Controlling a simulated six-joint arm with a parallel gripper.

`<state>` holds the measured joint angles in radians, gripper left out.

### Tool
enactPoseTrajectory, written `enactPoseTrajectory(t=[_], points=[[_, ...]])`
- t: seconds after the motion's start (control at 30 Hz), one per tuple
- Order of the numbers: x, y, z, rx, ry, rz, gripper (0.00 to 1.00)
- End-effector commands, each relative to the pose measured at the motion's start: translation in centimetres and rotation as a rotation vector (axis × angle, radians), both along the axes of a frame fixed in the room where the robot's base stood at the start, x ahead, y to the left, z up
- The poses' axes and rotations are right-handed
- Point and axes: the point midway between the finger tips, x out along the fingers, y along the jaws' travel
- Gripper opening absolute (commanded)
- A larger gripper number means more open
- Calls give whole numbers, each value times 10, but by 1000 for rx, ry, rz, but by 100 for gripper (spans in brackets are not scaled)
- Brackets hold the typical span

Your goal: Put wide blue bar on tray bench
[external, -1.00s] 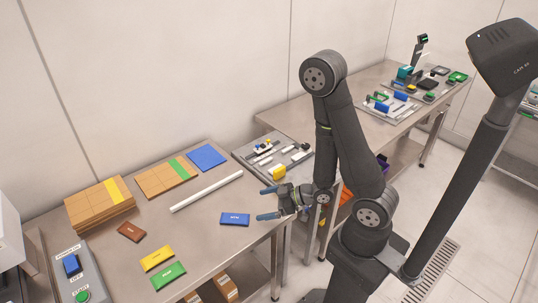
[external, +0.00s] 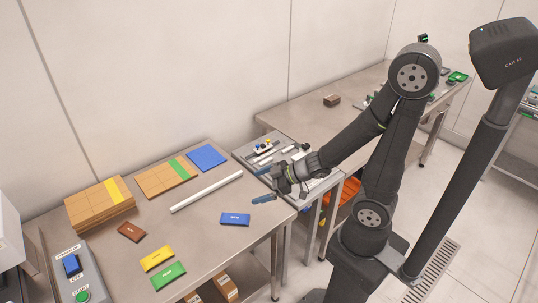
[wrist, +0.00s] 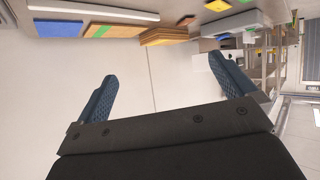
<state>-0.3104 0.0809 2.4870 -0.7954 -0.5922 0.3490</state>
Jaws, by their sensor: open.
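The wide blue bar (external: 235,219) lies flat near the right front edge of the near table, with pale lettering on top. My gripper (external: 264,184) is open and empty, above and to the right of the bar and apart from it. Its two blue fingers point left. In the wrist view the open fingers (wrist: 165,88) frame only pale wall, and I cannot make out the bar there. A long bench (external: 300,110) runs along the wall beyond the near table. My arm hides much of its far end, where parts of trays show.
A grey tray with small parts (external: 247,153) stands by my gripper, partly hidden. A white rod (external: 206,191), a blue mat (external: 206,157), wooden boards (external: 98,203), and brown, yellow (external: 156,258) and green bars occupy the near table. A brown block (external: 331,100) sits on the bench.

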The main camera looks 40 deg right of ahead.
Motion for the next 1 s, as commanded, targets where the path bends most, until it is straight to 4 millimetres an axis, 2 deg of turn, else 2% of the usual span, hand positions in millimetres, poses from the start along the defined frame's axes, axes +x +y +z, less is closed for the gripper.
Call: enactPoseTrajectory(t=[0.27, 0.4, 0.6, 0.77, 1.0], points=[[21, 23, -33, -334, 5, 121, 100], [33, 40, -51, -585, -4, 218, 100], [44, 66, -66, -980, -31, 371, 100], [45, 90, -64, -1287, -55, 483, 100], [27, 132, -43, -1742, -76, 619, 100]])
